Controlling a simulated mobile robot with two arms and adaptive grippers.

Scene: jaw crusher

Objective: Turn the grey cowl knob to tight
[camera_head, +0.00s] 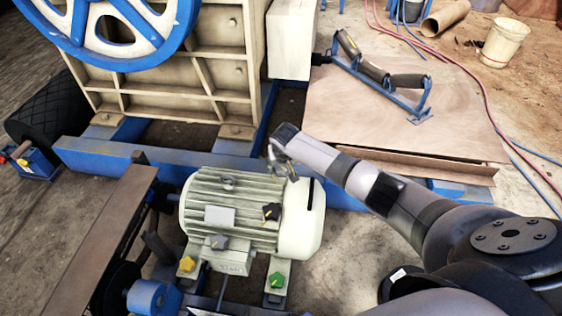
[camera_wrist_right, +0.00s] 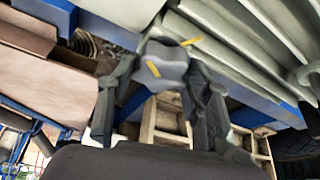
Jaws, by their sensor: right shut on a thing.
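The pale green-grey motor (camera_head: 235,205) sits at the lower middle of the head view, with its smooth cowl (camera_head: 301,225) at the right end. My right gripper (camera_head: 281,162) reaches in from the right to the cowl's upper far side. In the right wrist view its fingers (camera_wrist_right: 165,75) are shut on the grey cowl knob (camera_wrist_right: 168,72). A yellow stripe shows on the knob, and another yellow mark (camera_wrist_right: 190,41) lies beside it; the two point different ways. In the head view I cannot make out this knob at the gripper. My left gripper is not in view.
The motor also carries a black knob (camera_head: 271,211), another grey knob (camera_head: 219,243), a yellow knob (camera_head: 187,264) and a green knob (camera_head: 277,280). The crusher frame (camera_head: 170,85) with a blue wheel stands behind. A roller bracket (camera_head: 385,80) lies on a board at right.

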